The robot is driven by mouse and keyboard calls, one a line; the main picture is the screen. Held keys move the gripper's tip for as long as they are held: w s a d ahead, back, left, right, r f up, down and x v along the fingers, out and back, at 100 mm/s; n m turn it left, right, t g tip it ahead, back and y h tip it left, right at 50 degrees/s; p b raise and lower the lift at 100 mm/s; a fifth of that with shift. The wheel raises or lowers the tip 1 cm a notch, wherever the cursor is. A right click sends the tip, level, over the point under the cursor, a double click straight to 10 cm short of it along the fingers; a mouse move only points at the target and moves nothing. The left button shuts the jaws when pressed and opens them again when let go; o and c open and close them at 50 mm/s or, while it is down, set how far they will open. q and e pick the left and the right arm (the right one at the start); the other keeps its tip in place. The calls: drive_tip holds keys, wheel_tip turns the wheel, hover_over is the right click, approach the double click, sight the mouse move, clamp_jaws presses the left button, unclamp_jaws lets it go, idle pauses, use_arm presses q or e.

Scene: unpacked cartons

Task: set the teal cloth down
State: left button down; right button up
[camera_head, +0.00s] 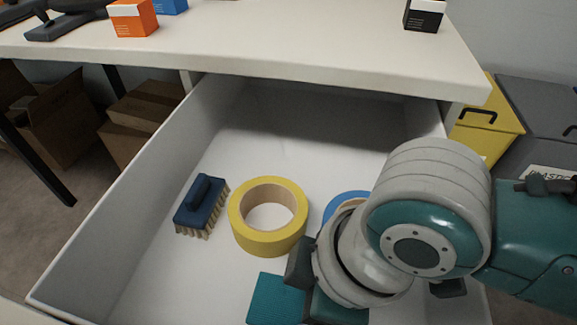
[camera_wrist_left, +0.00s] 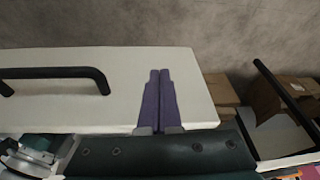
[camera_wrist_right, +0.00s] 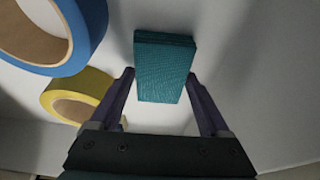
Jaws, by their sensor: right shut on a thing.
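The teal cloth (camera_head: 272,299) is a folded, ribbed block at the front of the open white drawer. My right arm reaches over the drawer from the right and hides part of it. In the right wrist view, the cloth (camera_wrist_right: 164,66) lies between the fingertips of my right gripper (camera_wrist_right: 160,76), which is shut on its sides. I cannot tell whether the cloth touches the drawer floor (camera_head: 165,270). My left gripper (camera_wrist_left: 160,76) is shut and empty, its fingers together in front of a white panel with a black handle (camera_wrist_left: 60,72). It is out of the head view.
In the drawer lie a blue brush (camera_head: 202,203), a yellow tape roll (camera_head: 236,222) and a blue tape roll (camera_head: 345,199), partly behind my right arm. The tabletop (camera_head: 270,45) overhangs the drawer's back. Clear drawer floor lies left of the cloth.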

drive_tip(key=o, duration=1)
drive_tip(key=shift+s+d+r+m+t+y+p, duration=0.8)
drive_tip(key=shift+r+p, duration=2.15)
drive_tip(key=shift+r, duration=3.65)
drive_tip(key=s+d+m+h, duration=0.1)
drive_tip(key=s+d+m, duration=0.1)
drive_tip(key=d+m, duration=0.1)
drive_tip(key=s+d+m+h, duration=0.2)
drive_tip(key=d+m, duration=0.2)
drive_tip(key=d, duration=0.2)
drive_tip(key=s+d+r+m+t+h, duration=0.1)
drive_tip(key=s+d+m, duration=0.1)
drive_tip(key=d, duration=0.3)
drive_tip(key=shift+s+m+h, duration=0.3)
drive_tip(key=shift+m, duration=0.6)
